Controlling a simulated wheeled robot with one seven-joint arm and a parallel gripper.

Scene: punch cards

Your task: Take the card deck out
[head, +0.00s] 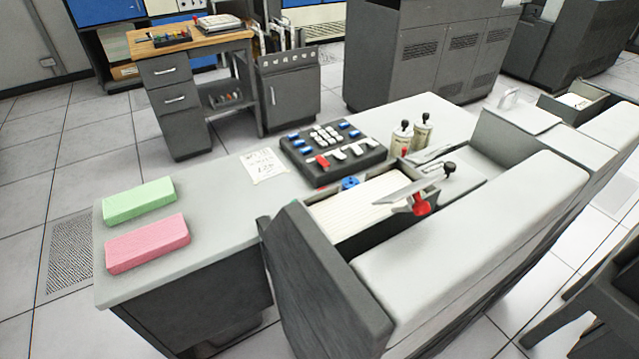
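A white card deck (362,212) lies in the open dark tray (320,201) of the grey machine, its card edges facing up. A slanted metal plate (402,190) with a black knob (449,168) and a red part (420,204) lies across the tray's right end and hides some of the deck. A blue knob (349,183) sits at the tray's back edge. A green block like a card deck (139,201) and a pink one (148,243) lie apart on the left end of the grey desk (215,222). My gripper is not in view.
Dark furniture (590,310) is at the lower right. Desk space between blocks and tray is bare.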

